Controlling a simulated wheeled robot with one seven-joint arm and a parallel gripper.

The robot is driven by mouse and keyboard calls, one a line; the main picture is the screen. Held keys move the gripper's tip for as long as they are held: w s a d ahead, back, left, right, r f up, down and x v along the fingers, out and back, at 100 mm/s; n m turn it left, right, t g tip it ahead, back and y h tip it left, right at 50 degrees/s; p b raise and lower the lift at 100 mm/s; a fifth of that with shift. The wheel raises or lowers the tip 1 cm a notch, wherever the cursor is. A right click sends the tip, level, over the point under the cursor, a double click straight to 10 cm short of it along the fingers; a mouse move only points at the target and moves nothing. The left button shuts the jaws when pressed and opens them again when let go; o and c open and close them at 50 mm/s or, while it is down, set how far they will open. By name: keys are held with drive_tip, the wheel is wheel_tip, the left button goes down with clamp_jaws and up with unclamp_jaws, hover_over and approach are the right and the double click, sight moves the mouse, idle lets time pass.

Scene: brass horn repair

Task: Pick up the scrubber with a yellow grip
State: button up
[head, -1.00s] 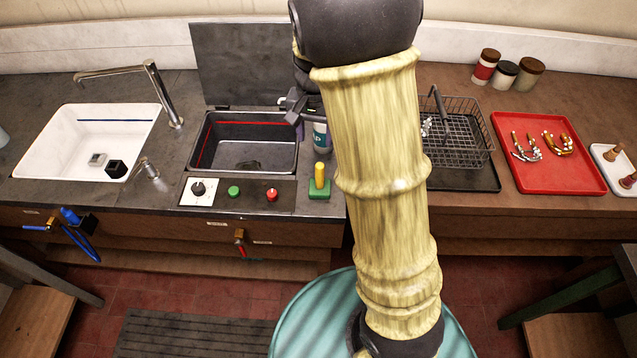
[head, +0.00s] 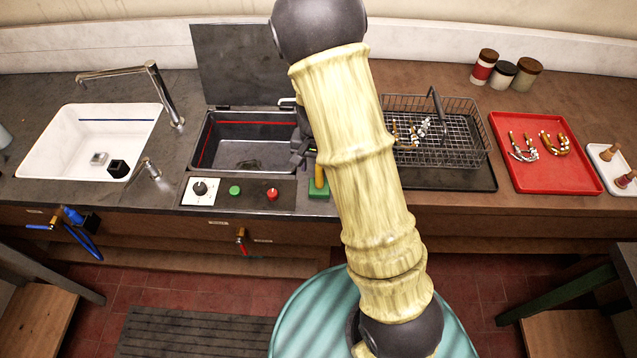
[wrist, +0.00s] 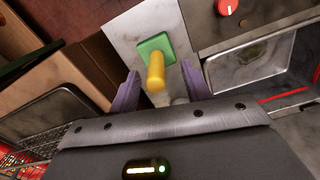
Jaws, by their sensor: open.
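The scrubber (head: 319,188) has a green base and an upright yellow grip. It stands on the grey counter just right of the control panel, its grip partly hidden by my arm in the head view. In the wrist view the scrubber (wrist: 155,72) shows fully, its yellow grip pointing toward the camera. My gripper (wrist: 160,86) is open, with one purple-grey finger on each side of the grip and a gap on both sides. In the head view my gripper (head: 303,150) is partly hidden behind my arm, above the counter near the scrubber.
A black basin (head: 247,128) with a raised lid is left of the scrubber. A panel with a red knob (head: 272,194) and a green button is beside it. A wire basket (head: 462,150) holding metal parts and a red tray (head: 575,185) are to the right.

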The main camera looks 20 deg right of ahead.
drive_tip(key=f, duration=0.1)
drive_tip(key=f+p, duration=0.1)
drive_tip(key=f, duration=0.1)
drive_tip(key=d+f, duration=0.1)
drive_tip(key=shift+w+f+p, duration=0.25)
drive_tip(key=shift+f+p, duration=0.05)
drive_tip(key=shift+p, duration=0.1)
drive_tip(key=shift+f, duration=0.3)
clamp_jaws()
drive_tip(key=shift+r, duration=0.1)
wheel_tip(320, 180, up, 10)
drive_tip(key=shift+f+b, duration=0.1)
drive_tip(key=shift+b, duration=0.8)
